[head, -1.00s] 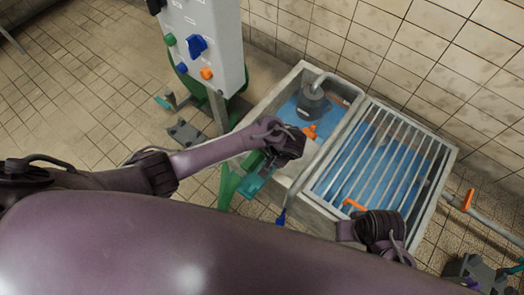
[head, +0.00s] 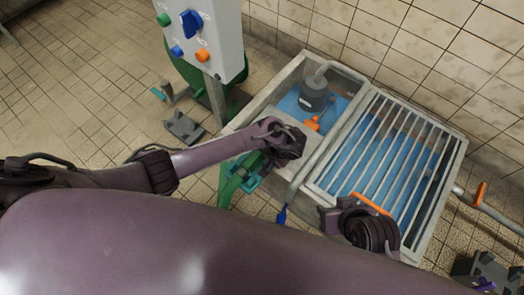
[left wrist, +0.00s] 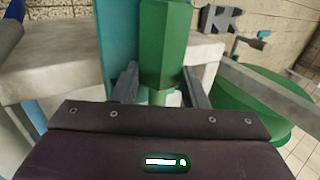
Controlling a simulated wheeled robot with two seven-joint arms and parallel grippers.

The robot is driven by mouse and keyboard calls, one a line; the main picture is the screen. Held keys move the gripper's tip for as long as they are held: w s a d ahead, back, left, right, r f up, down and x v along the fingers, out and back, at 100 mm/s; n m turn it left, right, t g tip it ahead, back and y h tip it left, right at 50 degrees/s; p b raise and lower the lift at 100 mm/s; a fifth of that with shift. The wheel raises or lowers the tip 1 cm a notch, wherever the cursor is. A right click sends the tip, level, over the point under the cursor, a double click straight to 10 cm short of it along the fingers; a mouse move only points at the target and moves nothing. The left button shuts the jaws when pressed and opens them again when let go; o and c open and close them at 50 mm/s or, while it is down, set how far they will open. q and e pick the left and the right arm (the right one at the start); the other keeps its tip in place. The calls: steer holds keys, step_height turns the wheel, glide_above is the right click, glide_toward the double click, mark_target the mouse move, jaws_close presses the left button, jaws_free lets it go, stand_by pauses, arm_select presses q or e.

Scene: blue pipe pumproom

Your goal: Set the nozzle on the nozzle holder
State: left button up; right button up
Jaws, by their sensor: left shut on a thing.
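My left gripper (head: 262,160) is beside the near left wall of the concrete tank. In the left wrist view its grey fingers (left wrist: 160,88) are shut on a green, faceted piece, which looks like the nozzle (left wrist: 165,45). A teal part (left wrist: 115,40) stands close behind it; I cannot tell whether this is the nozzle holder or whether the two touch. In the head view the green (head: 232,185) and teal (head: 252,184) parts are partly hidden by my wrist. My right gripper (head: 368,218) is by the grate's near edge, its fingers not clear.
The concrete tank (head: 455,165) holds blue water, a grey pump (head: 315,95) and a metal grate (head: 385,150). An orange bar (head: 371,204) lies at the grate's near edge. A control box (head: 205,40) stands at the back left. A grey pronged bracket (head: 183,127) sits on open tiled floor.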

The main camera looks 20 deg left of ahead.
arm_select(q)
steer(key=shift+f, duration=0.15)
arm_select(e)
steer(key=shift+w+a, duration=0.1)
steer(key=shift+a, duration=0.1)
arm_select(q)
steer(key=o, duration=1.2)
steer(key=p+v, duration=0.3)
steer(key=v, duration=0.4)
steer(key=shift+d+r, duration=0.2)
steer(key=shift+r, duration=0.1)
arm_select(e)
steer(key=d, duration=0.1)
steer(key=s+d+g+h, duration=0.1)
steer(key=d+g, duration=0.1)
steer(key=d, duration=0.1)
steer(key=shift+s+r+m, duration=0.25)
steer(key=shift+r+m, duration=0.05)
